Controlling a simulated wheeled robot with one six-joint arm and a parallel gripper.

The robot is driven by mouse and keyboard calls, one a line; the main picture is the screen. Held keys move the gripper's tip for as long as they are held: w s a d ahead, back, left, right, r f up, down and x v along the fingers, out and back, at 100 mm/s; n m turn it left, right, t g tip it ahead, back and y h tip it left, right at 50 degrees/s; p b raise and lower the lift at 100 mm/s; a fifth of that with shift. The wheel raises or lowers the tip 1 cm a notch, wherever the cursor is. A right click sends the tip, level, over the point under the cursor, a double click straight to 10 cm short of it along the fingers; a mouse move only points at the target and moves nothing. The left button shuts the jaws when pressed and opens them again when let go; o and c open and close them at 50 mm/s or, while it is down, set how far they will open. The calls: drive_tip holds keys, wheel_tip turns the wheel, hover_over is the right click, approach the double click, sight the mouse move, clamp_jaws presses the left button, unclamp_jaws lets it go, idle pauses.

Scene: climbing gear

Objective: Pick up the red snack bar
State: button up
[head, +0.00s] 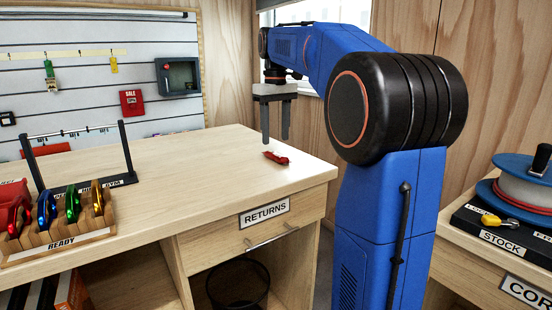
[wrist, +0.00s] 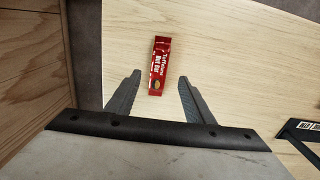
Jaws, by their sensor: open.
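The red snack bar (head: 276,158) lies flat on the wooden tabletop, near the right front corner above the RETURNS drawer. In the wrist view the bar (wrist: 160,66), a red wrapper with white lettering, lies just beyond the fingertips, roughly centred between them. My gripper (head: 275,141) points down above the table close to the bar, its two grey fingers spread and empty. The bar is not touched by either finger as far as I can see.
A wooden rack (head: 62,240) marked READY holds several carabiners at the left. A black bar stand (head: 84,160) stands behind it. A side bench (head: 440,245) with a cable reel (head: 525,185) is at the right. The tabletop around the bar is clear.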

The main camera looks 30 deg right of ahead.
sight(276, 154)
drive_tip(key=shift+d+f, duration=0.1)
drive_tip(key=shift+f, duration=2.7)
drive_tip(key=c, duration=1.1)
